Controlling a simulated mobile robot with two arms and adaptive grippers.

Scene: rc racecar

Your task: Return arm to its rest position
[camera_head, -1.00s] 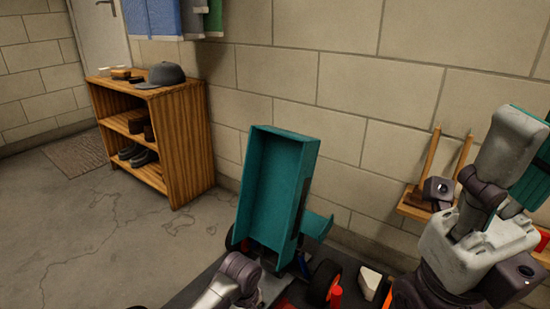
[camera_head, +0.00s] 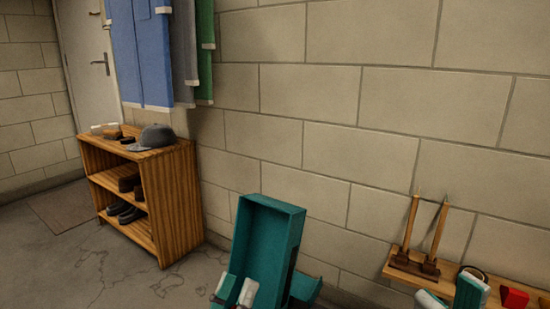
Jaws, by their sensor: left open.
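My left gripper (camera_head: 235,290) is at the bottom in front of the teal body. Its two pale-tipped fingers are apart, and I see nothing between them. My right gripper (camera_head: 447,297) shows only partly at the bottom right, as teal and white pieces in front of the wall shelf. Its jaw state is unclear. Both arms are mostly out of the picture.
A wooden shelf unit (camera_head: 180,205) with a grey cap (camera_head: 152,137) and shoes stands at the left by the wall. A wooden wall shelf (camera_head: 400,272) holds two upright sticks and a red block (camera_head: 514,299). Blue and green garments hang above. Floor is clear at the left.

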